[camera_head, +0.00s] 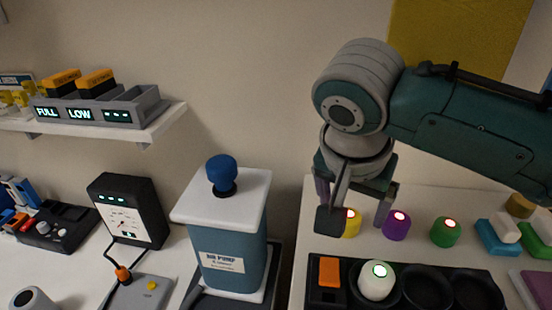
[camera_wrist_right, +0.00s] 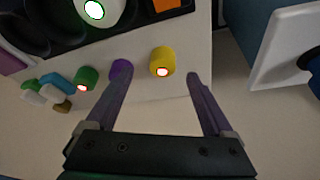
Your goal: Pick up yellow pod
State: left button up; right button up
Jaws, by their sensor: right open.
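The yellow pod (camera_head: 353,224) stands on the white table, partly hidden behind a finger of my right gripper in the head view. In the right wrist view, the yellow pod (camera_wrist_right: 162,58) shows whole, with a glowing red-rimmed top. My right gripper (camera_head: 357,212) is open and empty, pointing down at the pod. In the wrist view, the pod lies just beyond the gap between the fingertips (camera_wrist_right: 158,76), untouched as far as I can see. My left gripper is not in view.
A purple pod (camera_head: 396,225) and a green pod (camera_head: 445,231) stand right of the yellow one. A black tray (camera_head: 330,298) in front holds a white pod (camera_head: 377,281) and an orange block (camera_head: 329,271). The air pump (camera_head: 233,250) stands left. Coloured blocks (camera_head: 494,239) lie right.

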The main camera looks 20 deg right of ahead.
aim_at(348, 222)
jog(key=shift+w+x, duration=0.2)
jog(key=shift+x, duration=2.5)
grip_shut()
jog(key=shift+r, duration=0.2)
